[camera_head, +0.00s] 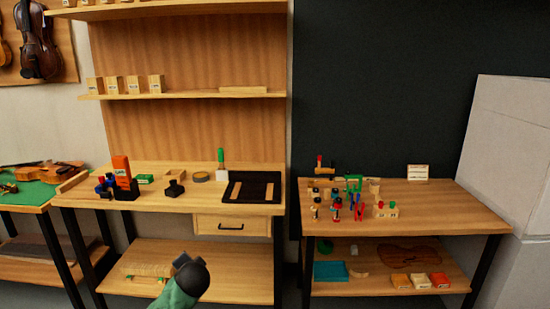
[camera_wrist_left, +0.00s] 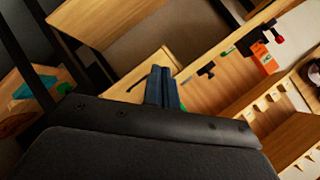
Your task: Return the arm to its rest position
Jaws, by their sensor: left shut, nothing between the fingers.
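My left gripper (camera_wrist_left: 162,88) shows in the left wrist view, its two dark fingers pressed together with nothing between them. They point toward the workbench, which looks tilted in that view. In the head view, a green and dark part of my arm (camera_head: 182,284) rises from the bottom edge, in front of the bench's lower shelf. My right gripper is in neither view.
The middle workbench (camera_head: 205,200) holds a black tray (camera_head: 232,186), an orange box (camera_head: 121,170) and small tools. The right table (camera_head: 455,205) carries several clamps and bottles. A violin lies on the green mat (camera_head: 35,194) at left. The floor gap between the benches is clear.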

